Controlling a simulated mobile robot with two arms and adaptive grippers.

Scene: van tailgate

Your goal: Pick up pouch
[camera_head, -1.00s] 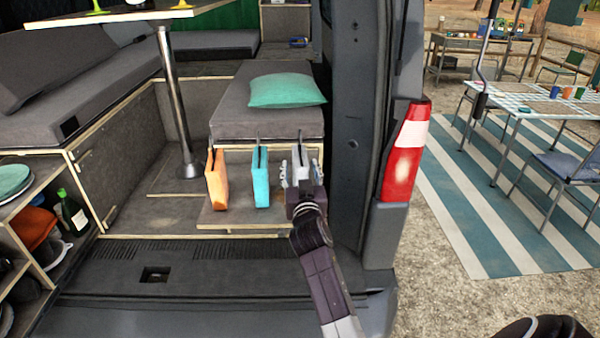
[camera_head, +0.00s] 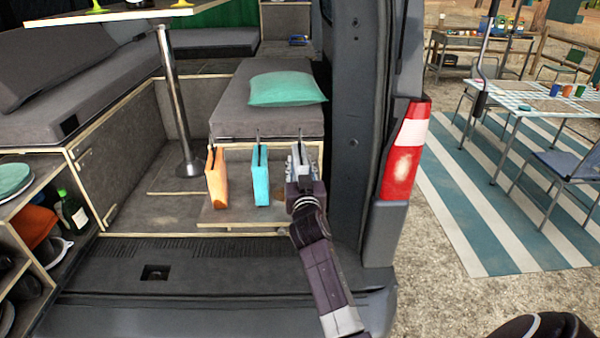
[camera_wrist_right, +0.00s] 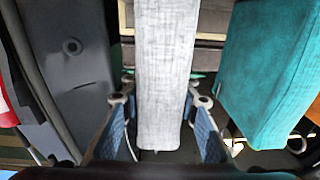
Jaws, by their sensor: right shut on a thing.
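A light grey pouch (camera_wrist_right: 165,70) hangs at the right end of a row of three, in front of the grey bench. My right gripper (camera_head: 302,166) is shut on it, with one finger on each side of it in the wrist view (camera_wrist_right: 164,118). In the head view the gripper hides most of this pouch. A teal pouch (camera_head: 261,178) hangs just to its left and shows at the right of the wrist view (camera_wrist_right: 268,70). An orange pouch (camera_head: 216,180) hangs farther left. My left gripper is not in view.
The van's door pillar (camera_head: 355,130) and red-white tail light (camera_head: 404,155) stand close to the right of my arm. A grey bench (camera_head: 240,115) with a green pillow (camera_head: 287,89) is behind the pouches. A table leg (camera_head: 175,105) stands at left.

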